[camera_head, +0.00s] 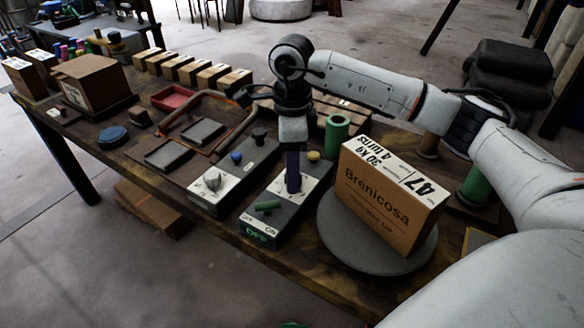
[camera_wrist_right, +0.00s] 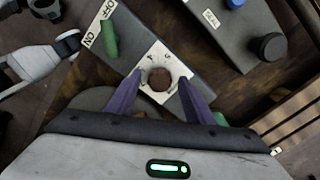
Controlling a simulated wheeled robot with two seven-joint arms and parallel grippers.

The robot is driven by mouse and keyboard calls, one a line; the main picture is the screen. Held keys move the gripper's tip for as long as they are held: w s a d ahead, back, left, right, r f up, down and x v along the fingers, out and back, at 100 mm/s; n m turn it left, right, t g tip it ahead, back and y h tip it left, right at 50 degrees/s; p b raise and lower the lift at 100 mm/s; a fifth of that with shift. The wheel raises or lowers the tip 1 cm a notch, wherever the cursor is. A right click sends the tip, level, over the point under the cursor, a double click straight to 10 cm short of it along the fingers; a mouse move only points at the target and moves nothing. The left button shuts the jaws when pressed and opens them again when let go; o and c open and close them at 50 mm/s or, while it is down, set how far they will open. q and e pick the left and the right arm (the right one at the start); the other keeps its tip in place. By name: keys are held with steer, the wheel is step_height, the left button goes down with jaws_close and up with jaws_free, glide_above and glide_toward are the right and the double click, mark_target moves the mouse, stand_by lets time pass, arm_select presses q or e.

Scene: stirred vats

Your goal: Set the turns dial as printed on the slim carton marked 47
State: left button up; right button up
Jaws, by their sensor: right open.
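The slim carton (camera_head: 385,200) marked 47 stands upright on a grey round plate (camera_head: 375,258); its top reads "30 kg" and "4 turns", its side "Brenicosa". My right gripper (camera_head: 293,188) points down over the white dial plate of the near control box (camera_head: 262,222). In the right wrist view my right gripper (camera_wrist_right: 160,88) is open, its purple fingers either side of a round dial (camera_wrist_right: 159,80) with a brown centre. Contact with it cannot be told. The dial's small markings are partly hidden and its setting is unreadable. My left gripper is not in view.
The near box has a green switch (camera_head: 267,206) labelled OFF and ON, and a yellow button (camera_head: 313,156). A second box (camera_head: 207,198) beside it has a grey knob and blue button. A green cylinder (camera_head: 337,134) stands close behind the gripper. Small cartons line the far edge.

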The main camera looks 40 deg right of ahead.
steer(key=c, duration=1)
steer(key=shift+c, duration=0.2)
